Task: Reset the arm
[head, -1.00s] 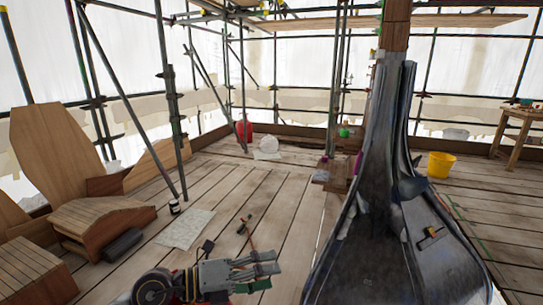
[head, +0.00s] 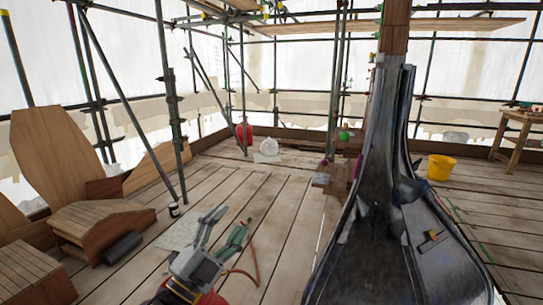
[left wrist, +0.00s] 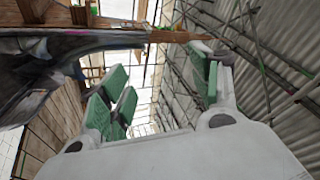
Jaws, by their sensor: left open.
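My left gripper (head: 229,226) is in the lower middle of the head view, above the plank floor. Its fingers are spread apart, point up and away from me, and hold nothing. In the left wrist view the green-padded fingers (left wrist: 160,88) stand wide apart with nothing between them. The dark metal-clad spire (head: 385,190) stands to the right of the gripper in the head view, clear of it. The spire also crosses the upper left of the left wrist view (left wrist: 40,62). My right gripper is not in view.
A pale sheet (head: 180,232) lies on the floor, partly behind my gripper. A dark cup (head: 174,209) and wooden stepped pieces (head: 100,225) are at left. Scaffold poles (head: 173,105) stand behind. A yellow bucket (head: 440,167) is right of the spire. Open planks lie between gripper and spire.

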